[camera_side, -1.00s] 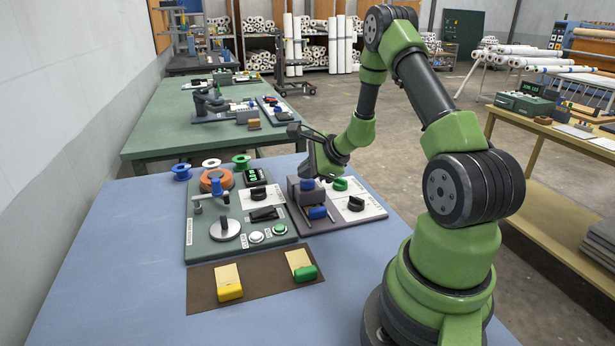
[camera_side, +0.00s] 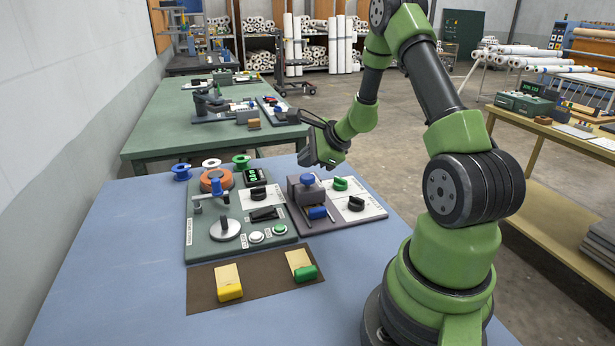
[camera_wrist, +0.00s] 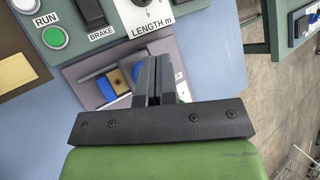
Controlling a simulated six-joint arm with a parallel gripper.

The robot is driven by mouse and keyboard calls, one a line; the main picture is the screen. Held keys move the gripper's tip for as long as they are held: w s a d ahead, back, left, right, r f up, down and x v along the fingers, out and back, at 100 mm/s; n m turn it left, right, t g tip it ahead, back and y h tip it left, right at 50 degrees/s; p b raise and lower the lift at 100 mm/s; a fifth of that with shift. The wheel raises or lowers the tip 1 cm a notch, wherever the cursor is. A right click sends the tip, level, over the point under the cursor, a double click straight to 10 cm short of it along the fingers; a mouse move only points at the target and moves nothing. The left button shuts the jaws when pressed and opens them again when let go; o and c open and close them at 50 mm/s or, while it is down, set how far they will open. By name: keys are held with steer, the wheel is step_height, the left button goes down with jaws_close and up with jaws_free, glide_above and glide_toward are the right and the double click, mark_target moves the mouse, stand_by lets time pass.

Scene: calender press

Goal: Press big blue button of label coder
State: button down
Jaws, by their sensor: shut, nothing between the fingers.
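The label coder (camera_side: 292,210) is a grey block on a dark base with white panels. Its big blue button (camera_side: 307,179) stands up on top of the block. A smaller blue part (camera_side: 317,212) sits lower at its front. My gripper (camera_side: 304,162) is above and slightly behind the button, with a gap between them. In the wrist view my gripper (camera_wrist: 152,72) shows its two fingers together with nothing between them. They hide part of the coder, and blue parts (camera_wrist: 107,88) of it show beside them.
A larger green panel (camera_side: 194,240) with spools, a lever, a crank and buttons stands left of the coder. A brown mat (camera_side: 260,280) with yellow and green blocks lies in front. The blue table's left side is clear.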

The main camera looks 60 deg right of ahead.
mark_target(307, 177)
steer(key=shift+r, duration=2.15)
steer(key=s+a+r+n+g+y, duration=0.1)
steer(key=a+r+n+y, duration=0.1)
steer(key=a+r+n, duration=0.55)
steer(key=s+a+r+n+y, duration=0.15)
steer(key=a+r+n, duration=0.35)
steer(key=a, duration=0.6)
steer(key=s+a+r+n, duration=0.1)
steer(key=s+a+n, duration=0.2)
steer(key=s+n, duration=0.2)
steer(key=s+a+r+n+g+h, duration=0.1)
steer(key=s+a+n, duration=0.3)
steer(key=s, duration=0.5)
steer(key=shift+a+r+n, duration=0.2)
steer(key=shift+r+n, duration=0.25)
steer(key=shift+n, duration=0.6)
